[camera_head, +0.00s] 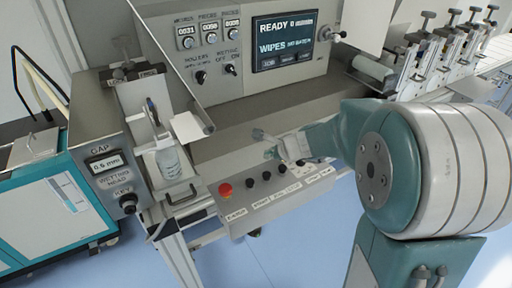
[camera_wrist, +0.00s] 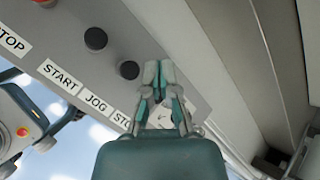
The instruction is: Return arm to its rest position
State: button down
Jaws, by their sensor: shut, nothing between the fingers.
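My gripper (camera_head: 264,136) is in front of the machine, above the button panel (camera_head: 262,207). In the wrist view my gripper (camera_wrist: 158,66) has its two teal-and-grey fingers together, with nothing between them. The fingertips appear beside a black button (camera_wrist: 129,70) on the panel; whether they touch it I cannot tell. My arm is bent, coming in from the right of the head view.
A red button (camera_head: 225,190) and several black buttons line the panel. The wetting head box (camera_head: 108,165) and a bottle (camera_head: 168,161) stand left. A screen (camera_head: 283,41) reads READY. A teal cabinet (camera_head: 48,205) is far left. Blue floor (camera_head: 280,255) shows below.

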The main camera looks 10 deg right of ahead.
jog(key=s+a+r+n+g, duration=0.1)
jog(key=s+a+r+n, duration=0.2)
jog(key=s+r+n, duration=0.3)
jog(key=s+d+r+n+h, duration=0.1)
jog(key=s+n+h, duration=0.1)
jog(key=s+n, duration=0.5)
jog(key=s+d+r+n+g+h, duration=0.1)
jog(key=s+r+n+h, duration=0.1)
jog(key=s+n, duration=0.6)
jog(key=s, duration=0.6)
jog(key=shift+s+d+r+h, duration=0.15)
jog(key=shift+d+r+h, duration=0.1)
jog(key=shift+d+h, duration=0.05)
